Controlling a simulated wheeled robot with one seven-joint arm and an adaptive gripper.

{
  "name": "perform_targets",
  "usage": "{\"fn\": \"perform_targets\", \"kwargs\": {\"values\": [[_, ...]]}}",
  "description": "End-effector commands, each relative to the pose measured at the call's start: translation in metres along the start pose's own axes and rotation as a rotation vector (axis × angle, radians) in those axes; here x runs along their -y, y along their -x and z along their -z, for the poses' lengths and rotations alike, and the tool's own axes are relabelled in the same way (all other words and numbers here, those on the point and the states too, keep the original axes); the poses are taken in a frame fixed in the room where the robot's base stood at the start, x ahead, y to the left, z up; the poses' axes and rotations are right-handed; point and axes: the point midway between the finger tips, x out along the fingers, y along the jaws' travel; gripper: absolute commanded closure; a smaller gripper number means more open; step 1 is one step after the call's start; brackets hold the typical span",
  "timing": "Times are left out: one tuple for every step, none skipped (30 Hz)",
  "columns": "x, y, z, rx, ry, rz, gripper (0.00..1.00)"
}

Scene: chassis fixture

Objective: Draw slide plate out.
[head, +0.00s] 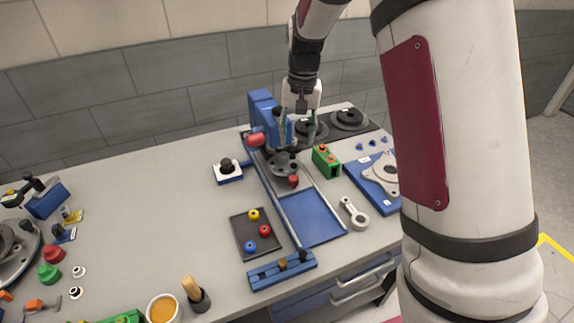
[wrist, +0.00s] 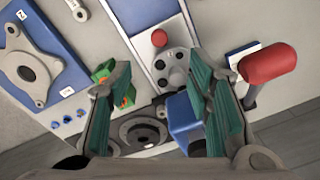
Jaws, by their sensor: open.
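The slide plate (head: 284,178) is a grey plate lying between two pale rails over a blue bed (head: 306,216). A red knob (head: 293,181) stands near its front edge, and a dark round fixture (head: 282,162) sits behind it. In the wrist view the slide plate (wrist: 150,22) and red knob (wrist: 159,38) appear ahead, between the fingers' directions. My gripper (head: 298,130) is open and empty, above the rear of the slide, beside the blue press. In the wrist view my gripper (wrist: 160,70) shows both green-padded fingers wide apart, touching nothing that I can see.
A blue press (head: 263,110) with a red-handled lever (head: 256,139) stands at the slide's rear left. A green block (head: 325,161) and a ring-ended link (head: 353,214) lie on the right. A dark tray (head: 254,235) lies left of the bed. My arm covers the right side.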

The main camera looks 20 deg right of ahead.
Motion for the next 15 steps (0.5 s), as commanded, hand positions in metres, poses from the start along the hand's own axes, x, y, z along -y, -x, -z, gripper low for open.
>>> {"fn": "perform_targets", "kwargs": {"values": [[0.001,-0.009,0.004,0.009,-0.006,-0.008,0.54],[0.001,-0.013,0.006,0.012,-0.008,-0.011,0.54],[0.001,-0.016,0.008,0.015,-0.012,-0.014,0.54],[0.001,-0.018,0.009,0.016,-0.013,-0.015,0.54],[0.001,-0.021,0.01,0.018,-0.014,-0.016,0.54],[0.001,-0.023,0.01,0.019,-0.015,-0.017,0.54],[0.001,-0.025,0.011,0.019,-0.016,-0.017,0.54],[0.001,-0.028,0.011,0.02,-0.016,-0.017,0.54],[0.001,-0.032,0.011,0.02,-0.016,-0.017,0.54],[0.001,-0.035,0.01,0.021,-0.016,-0.017,0.54],[0.001,-0.039,0.011,0.021,-0.015,-0.017,0.54],[0.001,-0.046,0.011,0.02,-0.015,-0.018,0.54],[0.001,-0.051,0.01,0.022,-0.015,-0.018,0.54],[0.001,-0.057,0.01,0.022,-0.015,-0.019,0.54],[0.001,-0.066,0.01,0.022,-0.015,-0.019,0.54]]}}
